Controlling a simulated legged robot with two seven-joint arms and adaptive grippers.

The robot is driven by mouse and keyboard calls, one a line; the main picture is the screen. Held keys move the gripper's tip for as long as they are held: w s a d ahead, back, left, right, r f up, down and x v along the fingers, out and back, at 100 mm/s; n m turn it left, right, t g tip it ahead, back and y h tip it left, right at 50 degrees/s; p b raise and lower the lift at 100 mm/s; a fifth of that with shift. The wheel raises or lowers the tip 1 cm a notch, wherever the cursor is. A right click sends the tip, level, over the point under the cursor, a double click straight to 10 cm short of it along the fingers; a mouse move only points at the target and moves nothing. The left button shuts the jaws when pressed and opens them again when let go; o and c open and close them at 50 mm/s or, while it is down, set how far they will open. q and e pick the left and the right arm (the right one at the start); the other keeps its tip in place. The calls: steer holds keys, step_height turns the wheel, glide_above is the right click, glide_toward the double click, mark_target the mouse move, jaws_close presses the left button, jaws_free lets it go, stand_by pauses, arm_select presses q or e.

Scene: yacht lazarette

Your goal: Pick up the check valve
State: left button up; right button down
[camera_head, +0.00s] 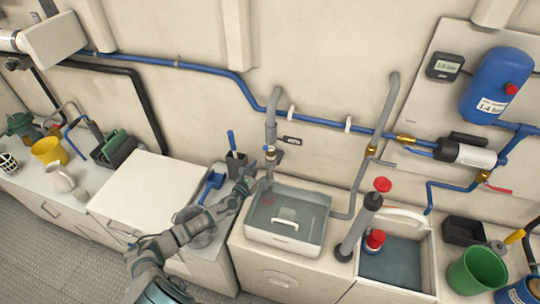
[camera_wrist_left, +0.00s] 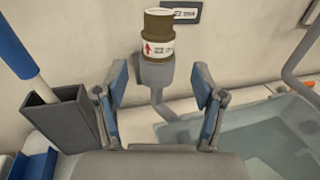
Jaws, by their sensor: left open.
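The check valve, a brown-gold cylinder with a white label band and a red up arrow, stands upright on a grey cup-like fitting in the left wrist view (camera_wrist_left: 158,36). In the head view it is small, near the wall pipe (camera_head: 271,155). My left gripper (camera_wrist_left: 157,88) is open and empty, its two blue-padded fingers spread below and to either side of the valve and its fitting in the picture. In the head view the left gripper (camera_head: 247,178) is just left of the valve. No contact shows. My right gripper is not in view.
A dark grey holder (camera_wrist_left: 62,118) with a blue-and-white handle stands close left of the gripper. A grey pipe (camera_head: 273,108) runs down the wall above the valve. A small black plate (camera_head: 292,141) is behind.

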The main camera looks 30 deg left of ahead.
mark_target(268, 159)
arm_select(q)
steer(key=shift+w, duration=0.8)
steer(key=shift+w+d, duration=0.2)
steer(key=shift+w, duration=0.3)
steer(key=w+b, duration=0.1)
steer(key=w, duration=0.3)
steer(key=shift+w+a+b, duration=0.2)
steer(key=shift+w+b, duration=0.05)
steer(key=shift+b, duration=0.1)
steer(key=shift+w+a, duration=0.15)
steer(key=shift+w, duration=0.15)
steer(key=shift+s+r, duration=0.1)
steer(key=shift+c, duration=0.9)
jaws_close()
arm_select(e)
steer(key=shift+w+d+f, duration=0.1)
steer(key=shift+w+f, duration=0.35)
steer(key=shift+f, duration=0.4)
